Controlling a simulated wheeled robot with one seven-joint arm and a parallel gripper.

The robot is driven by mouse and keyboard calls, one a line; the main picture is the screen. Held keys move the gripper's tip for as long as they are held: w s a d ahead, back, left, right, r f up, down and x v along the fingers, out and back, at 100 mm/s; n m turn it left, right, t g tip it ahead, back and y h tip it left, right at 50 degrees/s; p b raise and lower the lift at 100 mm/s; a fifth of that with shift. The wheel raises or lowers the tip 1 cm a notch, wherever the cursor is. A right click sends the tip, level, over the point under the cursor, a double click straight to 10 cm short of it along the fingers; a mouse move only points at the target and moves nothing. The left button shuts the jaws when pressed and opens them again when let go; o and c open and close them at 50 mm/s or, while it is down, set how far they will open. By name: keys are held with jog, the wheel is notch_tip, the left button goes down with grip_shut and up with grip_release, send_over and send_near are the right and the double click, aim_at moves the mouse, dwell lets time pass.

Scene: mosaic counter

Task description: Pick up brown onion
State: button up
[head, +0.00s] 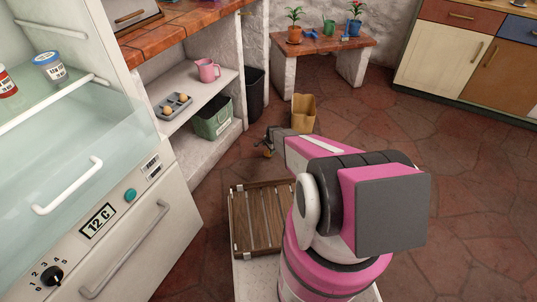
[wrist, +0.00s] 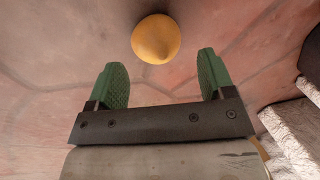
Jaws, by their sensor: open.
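The brown onion (wrist: 156,38), round and yellow-orange, shows at the top middle of the wrist view. It lies on the red stone floor, just beyond the fingertips and roughly centred between them. My gripper (wrist: 162,72) is open, with a green pad on each side and nothing between them. In the head view my gripper (head: 268,145) is small and low over the floor, left of the tan bin. My own arm hides part of that area, and I cannot make out the onion clearly there.
A tan bin (head: 303,113) stands just right of the gripper. White shelves (head: 190,115) with a grey tray (head: 174,106), a pink mug (head: 207,70) and a green box (head: 213,118) are at left. A wooden crate (head: 256,218) is nearer. Open floor (head: 455,160) lies to the right.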

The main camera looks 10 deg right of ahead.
aim_at(268, 150)
jog(key=shift+x, duration=3)
jog(key=shift+s+d, duration=0.1)
jog(key=c, duration=0.7)
